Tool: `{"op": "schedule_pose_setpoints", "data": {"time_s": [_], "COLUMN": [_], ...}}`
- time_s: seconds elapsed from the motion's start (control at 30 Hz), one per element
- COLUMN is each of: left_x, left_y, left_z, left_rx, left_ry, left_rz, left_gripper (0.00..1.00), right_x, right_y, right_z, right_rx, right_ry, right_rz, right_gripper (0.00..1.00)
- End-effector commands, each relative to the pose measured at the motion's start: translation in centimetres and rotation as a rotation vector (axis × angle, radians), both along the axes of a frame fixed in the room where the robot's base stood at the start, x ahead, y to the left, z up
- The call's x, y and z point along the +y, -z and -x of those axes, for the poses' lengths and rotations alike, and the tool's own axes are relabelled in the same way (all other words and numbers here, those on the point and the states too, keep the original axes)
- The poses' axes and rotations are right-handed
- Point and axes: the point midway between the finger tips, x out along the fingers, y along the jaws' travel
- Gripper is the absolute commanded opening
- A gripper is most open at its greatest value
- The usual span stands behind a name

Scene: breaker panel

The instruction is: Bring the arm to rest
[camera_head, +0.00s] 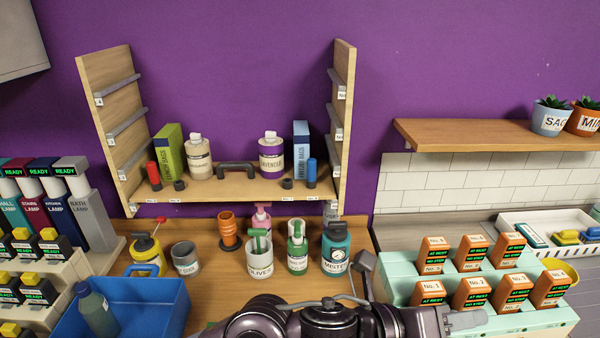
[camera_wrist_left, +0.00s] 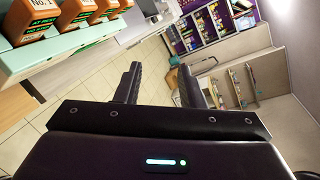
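My left arm (camera_head: 320,318) lies across the bottom middle of the head view, dark and glossy. Its gripper end (camera_head: 462,320) points right, in front of the mint-green stand (camera_head: 400,285), and is partly cut off by the picture's lower edge. In the left wrist view my left gripper (camera_wrist_left: 160,85) has its two dark fingers apart, with nothing between them. Floor tiles and distant shelves show beyond the fingers. My right gripper is in neither view.
Several orange boxes (camera_head: 473,253) marked "AT REST" stand on the mint stand. A wooden shelf unit (camera_head: 240,191) holds bottles and boxes. Cups, pump bottles and a blue bin (camera_head: 165,300) are on the counter at the left and middle. A white tray (camera_head: 515,222) is at the right.

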Motion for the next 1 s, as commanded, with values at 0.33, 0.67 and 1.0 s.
{"op": "schedule_pose_setpoints", "data": {"time_s": [0.33,0.67,1.0], "left_x": [13.6,31.0,39.5], "left_y": [3.2,15.9,21.5], "left_z": [-8.6,-4.7,3.3], "left_rx": [0.978,1.680,1.903], "left_ry": [-0.832,-1.656,-2.179], "left_rz": [0.441,0.790,0.991], "left_gripper": [0.35,0.35,0.35], "right_x": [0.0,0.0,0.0], "right_y": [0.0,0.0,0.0], "right_z": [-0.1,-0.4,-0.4], "right_rx": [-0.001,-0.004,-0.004], "right_ry": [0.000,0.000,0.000], "right_rz": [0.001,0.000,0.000], "right_gripper": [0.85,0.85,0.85]}}
